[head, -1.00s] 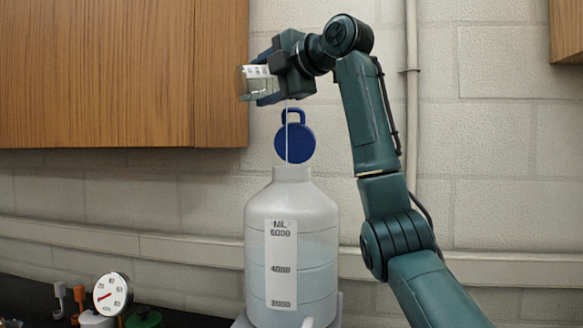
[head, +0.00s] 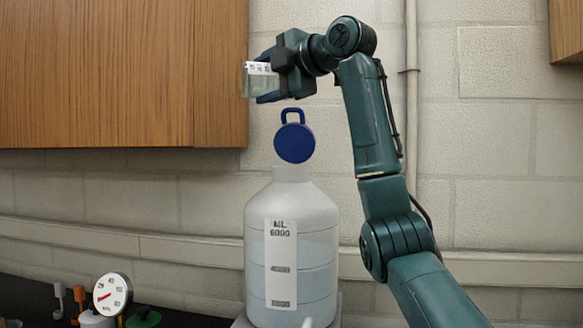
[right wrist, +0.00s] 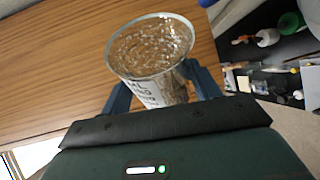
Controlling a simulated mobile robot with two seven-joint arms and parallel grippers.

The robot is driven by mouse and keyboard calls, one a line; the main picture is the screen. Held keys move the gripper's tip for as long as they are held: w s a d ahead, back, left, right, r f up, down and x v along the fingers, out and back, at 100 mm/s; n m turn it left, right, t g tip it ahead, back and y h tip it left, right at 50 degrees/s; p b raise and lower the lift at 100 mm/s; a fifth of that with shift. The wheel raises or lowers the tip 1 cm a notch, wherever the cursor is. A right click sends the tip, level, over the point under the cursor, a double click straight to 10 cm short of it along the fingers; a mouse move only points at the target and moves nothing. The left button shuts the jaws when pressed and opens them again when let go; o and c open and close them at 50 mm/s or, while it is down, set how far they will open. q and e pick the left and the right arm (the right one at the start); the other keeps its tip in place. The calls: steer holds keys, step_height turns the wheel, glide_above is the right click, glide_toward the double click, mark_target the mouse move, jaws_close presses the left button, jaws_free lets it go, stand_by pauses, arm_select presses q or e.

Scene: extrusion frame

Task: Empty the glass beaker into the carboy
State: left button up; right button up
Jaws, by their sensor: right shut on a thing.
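My right gripper (head: 266,76) is shut on the glass beaker (head: 258,84), a small clear vessel with a white printed label. It holds the beaker above and slightly left of the carboy's neck, apart from it. In the right wrist view the beaker (right wrist: 152,52) sits between the two fingers with its round rim showing; I cannot tell whether liquid is left in it. The carboy (head: 312,210) is a large translucent white bottle with a volume scale, standing upright. Its blue cap (head: 294,143) with a loop is swung up at the mouth. No stream shows. My left gripper is out of view.
A wooden cabinet (head: 110,75) hangs on the wall close to the left of the beaker. A round dial gauge (head: 112,293) and small coloured items stand on the dark bench at lower left. A pipe (head: 412,100) runs up the wall behind my right arm.

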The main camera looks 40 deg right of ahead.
steer(key=shift+n+g+h, duration=0.3)
steer(key=shift+n, duration=0.6)
steer(key=f, duration=0.2)
steer(key=a+f, duration=0.1)
steer(key=f, duration=0.1)
steer(key=shift+w+f, duration=0.15)
steer(key=w+a+f+n+g+h, duration=0.1)
steer(key=a+f+n+h, duration=0.2)
steer(key=f+n, duration=0.2)
steer(key=a+f+n+g+h, duration=0.2)
steer(key=f+n, duration=0.3)
steer(key=f, duration=0.3)
steer(key=shift+w+a+n+h, duration=0.35)
steer(key=shift+a+h, duration=0.2)
steer(key=shift+h, duration=0.35)
